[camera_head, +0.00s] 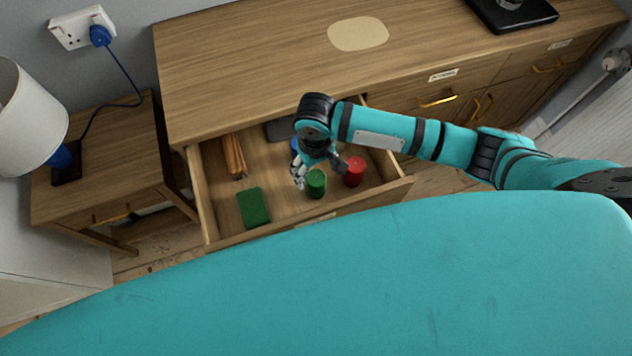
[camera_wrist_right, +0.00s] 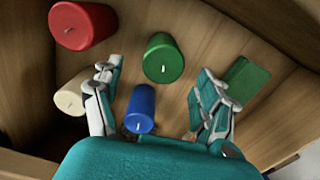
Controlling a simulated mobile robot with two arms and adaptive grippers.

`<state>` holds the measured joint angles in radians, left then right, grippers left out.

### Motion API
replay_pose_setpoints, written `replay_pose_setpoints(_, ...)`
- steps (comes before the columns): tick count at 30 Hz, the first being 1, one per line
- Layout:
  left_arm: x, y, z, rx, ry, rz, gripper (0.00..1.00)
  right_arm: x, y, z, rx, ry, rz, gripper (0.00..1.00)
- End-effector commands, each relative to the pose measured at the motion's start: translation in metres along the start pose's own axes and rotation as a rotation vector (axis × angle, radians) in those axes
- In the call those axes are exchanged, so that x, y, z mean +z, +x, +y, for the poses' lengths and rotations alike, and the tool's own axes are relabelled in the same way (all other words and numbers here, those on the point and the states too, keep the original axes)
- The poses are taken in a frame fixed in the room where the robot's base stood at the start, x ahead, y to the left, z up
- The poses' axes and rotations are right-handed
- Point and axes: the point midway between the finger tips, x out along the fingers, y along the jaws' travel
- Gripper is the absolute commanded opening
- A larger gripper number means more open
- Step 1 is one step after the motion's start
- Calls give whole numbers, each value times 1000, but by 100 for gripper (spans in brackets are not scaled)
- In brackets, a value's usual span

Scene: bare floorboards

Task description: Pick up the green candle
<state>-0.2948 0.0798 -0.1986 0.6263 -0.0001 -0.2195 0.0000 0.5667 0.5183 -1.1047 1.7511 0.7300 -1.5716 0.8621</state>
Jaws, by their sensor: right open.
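The green candle (camera_head: 316,183) stands in the open drawer in the head view, beside the red candle (camera_head: 354,171). My right gripper (camera_head: 318,170) reaches down into the drawer at the candles. In the right wrist view the green candle (camera_wrist_right: 163,60) lies ahead, beyond and between the fingertips of my right gripper (camera_wrist_right: 158,75). The fingers are spread and empty. A blue candle (camera_wrist_right: 141,106) stands nearer, between the fingers. My left gripper is not in view.
A cream candle (camera_wrist_right: 73,95) and the red candle (camera_wrist_right: 83,25) stand at the left in the right wrist view. A green book-like block (camera_head: 253,207) and brown sticks (camera_head: 234,157) lie in the drawer. The drawer's front wall (camera_head: 270,232) and sides enclose the space.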

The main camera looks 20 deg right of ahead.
Motion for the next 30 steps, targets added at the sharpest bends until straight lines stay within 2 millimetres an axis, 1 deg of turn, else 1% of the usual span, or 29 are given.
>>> replay_pose_setpoints(1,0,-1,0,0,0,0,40,4,8,-1,1,-1,-4,74)
replay_pose_setpoints(4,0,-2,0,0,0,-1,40,9,23,-2,1,-1,-5,74)
replay_pose_setpoints(7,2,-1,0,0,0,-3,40,8,36,-2,1,0,-2,74)
replay_pose_setpoints(10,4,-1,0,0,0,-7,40,7,42,-2,1,0,-1,74)
replay_pose_setpoints(16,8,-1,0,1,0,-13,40,7,43,-2,1,-1,0,74)
replay_pose_setpoints(17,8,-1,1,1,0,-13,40,7,43,-2,1,-1,0,73)
replay_pose_setpoints(30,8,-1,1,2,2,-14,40,7,43,-2,1,-1,0,16)
